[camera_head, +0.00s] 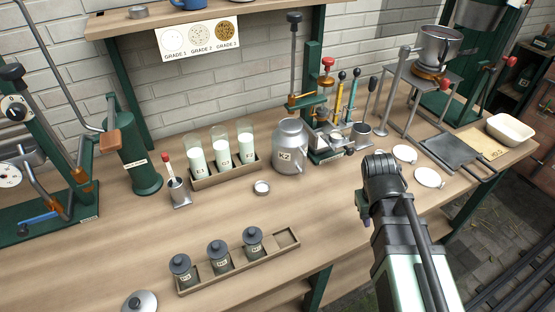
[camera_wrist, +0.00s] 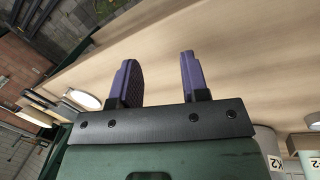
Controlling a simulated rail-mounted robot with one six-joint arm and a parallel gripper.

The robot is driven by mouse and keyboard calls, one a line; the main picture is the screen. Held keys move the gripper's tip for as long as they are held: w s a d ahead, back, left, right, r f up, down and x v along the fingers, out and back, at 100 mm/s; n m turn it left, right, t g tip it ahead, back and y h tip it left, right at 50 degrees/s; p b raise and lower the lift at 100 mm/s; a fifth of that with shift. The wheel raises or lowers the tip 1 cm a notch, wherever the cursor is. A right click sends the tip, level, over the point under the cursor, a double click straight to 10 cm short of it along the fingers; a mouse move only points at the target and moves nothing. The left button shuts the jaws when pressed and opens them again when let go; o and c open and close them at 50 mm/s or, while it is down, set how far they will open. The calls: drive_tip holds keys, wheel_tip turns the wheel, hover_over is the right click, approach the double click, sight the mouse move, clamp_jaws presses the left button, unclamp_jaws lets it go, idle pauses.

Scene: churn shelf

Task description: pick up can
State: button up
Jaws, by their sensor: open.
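A grey metal can (camera_head: 289,150) labelled K2 stands upright on the wooden bench, near the middle of the head view. In the wrist view a part of the can (camera_wrist: 266,140) shows at the lower right edge, beside the gripper body and not between the fingers. My gripper (camera_wrist: 157,78) shows two purple fingers apart with nothing between them, over bare wood. In the head view my arm reaches up from the lower right; its end is right of the can and apart from it. The fingers cannot be made out there.
A rack (camera_head: 226,174) with several milk bottles stands left of the can. A small round dish (camera_head: 262,187) lies in front. A green press (camera_head: 320,120) stands close behind it to the right. A front rack (camera_head: 240,268) holds dark-lidded jars. White lids (camera_head: 428,177) lie on the right.

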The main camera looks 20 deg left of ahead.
sight(304, 172)
drive_tip(key=w+a+n+t+h+b, duration=0.1)
drive_tip(key=a+n, duration=0.2)
drive_tip(key=a, duration=0.3)
drive_tip(key=a+n+t+h+b, duration=0.1)
drive_tip(key=a+n, duration=0.2)
drive_tip(key=a, duration=0.3)
drive_tip(key=w+a+f+n+t+h+b, duration=0.1)
drive_tip(key=a+n+t, duration=0.1)
drive_tip(key=a+n, duration=0.2)
drive_tip(key=shift+w+a+h+b, duration=0.15)
drive_tip(key=shift+w+a, duration=0.05)
drive_tip(key=shift+a, duration=0.4)
drive_tip(key=shift+w+a+h+b, duration=0.15)
drive_tip(key=shift+a, duration=0.4)
drive_tip(key=a+r+n+t+h+b, duration=0.1)
drive_tip(key=a+r+n+t+h, duration=0.35)
drive_tip(key=a+n, duration=0.75)
drive_tip(key=shift+t+y, duration=0.55)
drive_tip(key=shift+y, duration=0.2)
drive_tip(key=b+x, duration=0.1)
drive_tip(key=x, duration=0.2)
drive_tip(key=b+x, duration=0.2)
drive_tip(key=x, duration=0.2)
drive_tip(key=r+b+x, duration=0.1)
drive_tip(key=x, duration=0.2)
drive_tip(key=shift+w+d, duration=0.25)
drive_tip(key=shift+d, duration=0.15)
drive_tip(key=shift+w+d, duration=0.15)
drive_tip(key=shift+w, duration=0.05)
clamp_jaws()
